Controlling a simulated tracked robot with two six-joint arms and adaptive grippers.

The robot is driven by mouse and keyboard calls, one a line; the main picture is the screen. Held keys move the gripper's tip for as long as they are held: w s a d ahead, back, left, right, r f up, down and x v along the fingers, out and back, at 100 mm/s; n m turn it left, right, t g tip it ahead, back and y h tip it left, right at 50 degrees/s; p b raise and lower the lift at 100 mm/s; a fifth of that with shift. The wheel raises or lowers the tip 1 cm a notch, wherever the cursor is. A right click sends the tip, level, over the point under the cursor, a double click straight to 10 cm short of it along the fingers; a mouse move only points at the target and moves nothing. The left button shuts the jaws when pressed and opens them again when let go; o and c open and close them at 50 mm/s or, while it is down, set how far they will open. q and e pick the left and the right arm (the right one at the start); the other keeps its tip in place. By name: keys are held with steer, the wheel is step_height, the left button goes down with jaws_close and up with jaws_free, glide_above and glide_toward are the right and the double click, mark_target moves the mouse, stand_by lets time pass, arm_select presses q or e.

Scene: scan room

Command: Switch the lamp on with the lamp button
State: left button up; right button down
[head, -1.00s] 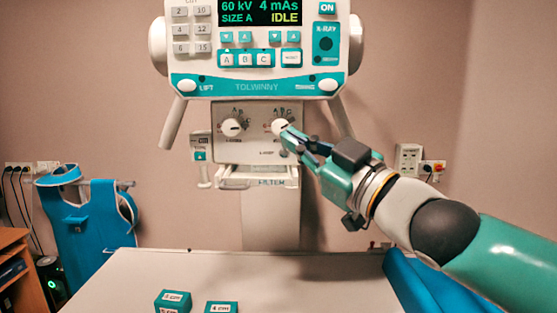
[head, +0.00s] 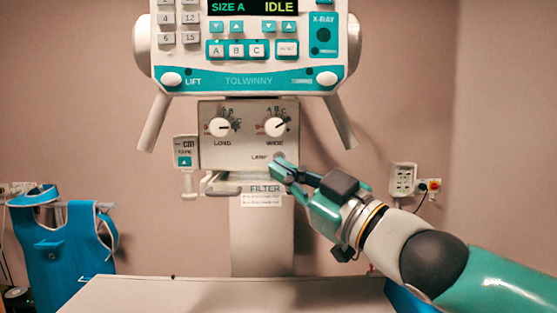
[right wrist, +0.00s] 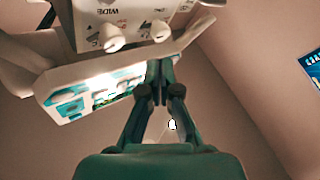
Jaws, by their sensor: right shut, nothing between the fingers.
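The collimator box (head: 245,142) hangs under the X-ray console and carries the LONG knob (head: 219,127) and the WIDE knob (head: 274,127). The LAMP label (head: 259,156) is at its lower right, with the small pale lamp button (head: 279,156) beside it, just above my fingertips. My right gripper (head: 279,168) is shut and empty at the box's lower right corner. Whether it touches the button cannot be told. In the right wrist view, the shut fingers (right wrist: 160,72) point up toward the box, and the button cannot be made out. My left gripper is not in view.
The console (head: 245,80) reads SIZE A and IDLE. A FILTER rail (head: 222,190) sits below the box, and a small CM display (head: 185,150) hangs at its left. The table top (head: 220,295) below is clear where visible. Wall sockets (head: 403,179) are at right.

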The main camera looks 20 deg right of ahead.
steer(key=w+d+p, duration=0.2)
steer(key=w+p, duration=0.1)
steer(key=w, duration=0.5)
steer(key=shift+d+p, duration=0.2)
steer(key=shift+p, duration=0.1)
steer(key=shift+w, duration=0.15)
stand_by(1.1)
steer(key=shift+w+r+p, duration=0.1)
steer(key=shift+p, duration=0.2)
steer(key=shift+w+d, duration=0.1)
steer(key=shift+w, duration=0.1)
steer(key=shift+w+d+p, duration=0.15)
steer(key=shift+w+p, duration=0.2)
stand_by(0.5)
steer(key=shift+s, duration=0.4)
steer(key=shift+s+a+b, duration=0.25)
steer(key=shift+s+b, duration=0.1)
steer(key=shift+b, duration=0.05)
